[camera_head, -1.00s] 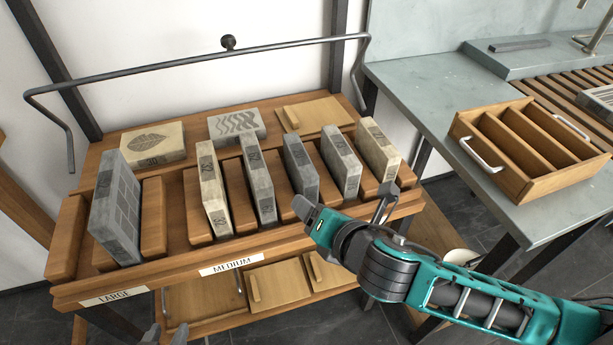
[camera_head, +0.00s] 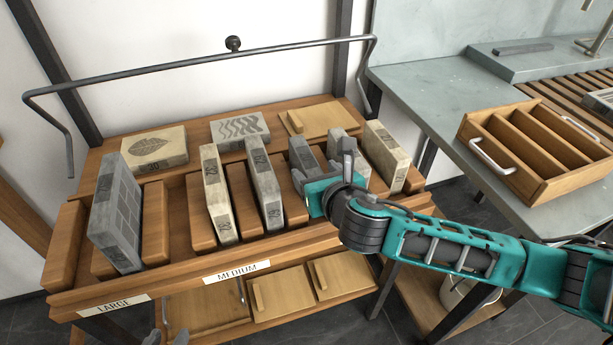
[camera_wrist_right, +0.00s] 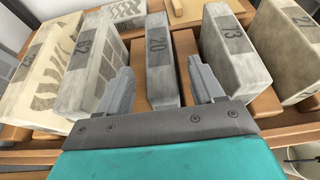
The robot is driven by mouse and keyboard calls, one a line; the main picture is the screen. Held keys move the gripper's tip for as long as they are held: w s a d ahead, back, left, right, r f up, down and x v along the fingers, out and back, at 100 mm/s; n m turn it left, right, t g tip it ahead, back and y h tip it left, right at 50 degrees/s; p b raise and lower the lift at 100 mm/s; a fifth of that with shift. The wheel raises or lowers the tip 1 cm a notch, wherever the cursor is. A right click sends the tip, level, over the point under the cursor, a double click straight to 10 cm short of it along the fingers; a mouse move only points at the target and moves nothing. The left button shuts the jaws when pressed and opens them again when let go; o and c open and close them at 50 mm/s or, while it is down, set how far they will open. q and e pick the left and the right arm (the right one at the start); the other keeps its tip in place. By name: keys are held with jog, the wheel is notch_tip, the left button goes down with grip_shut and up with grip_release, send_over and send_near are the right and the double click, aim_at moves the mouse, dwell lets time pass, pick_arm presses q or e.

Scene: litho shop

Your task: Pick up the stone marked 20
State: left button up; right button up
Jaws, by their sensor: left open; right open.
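The stone marked 20 is a slim grey block standing on edge in the medium rack; in the right wrist view the stone (camera_wrist_right: 158,45) shows its number on top. In the head view the stone (camera_head: 302,153) is partly hidden by my right gripper. My right gripper (camera_head: 324,166) is open, and the right wrist view shows its fingers (camera_wrist_right: 160,72) on either side of the stone, with a gap at each side. My left gripper (camera_head: 172,337) is only partly in view at the bottom edge, open and away from the rack.
Neighbouring stones stand close by: a grey one (camera_head: 264,182) to the left, a cream one (camera_head: 387,158) to the right. A large grey stone (camera_head: 116,212) stands at far left. A metal rail (camera_head: 200,62) spans behind. A drawer box (camera_head: 545,180) sits on the right bench.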

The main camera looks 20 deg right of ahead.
aim_at(309, 162)
jog(key=x, duration=0.4)
jog(key=shift+w+r+b, duration=0.1)
jog(key=shift+w+b, duration=0.15)
jog(key=shift+b, duration=0.15)
jog(key=shift+c, duration=0.3)
grip_shut()
dwell(0.6)
jog(key=shift+w+r, duration=0.1)
jog(key=shift+r, duration=0.15)
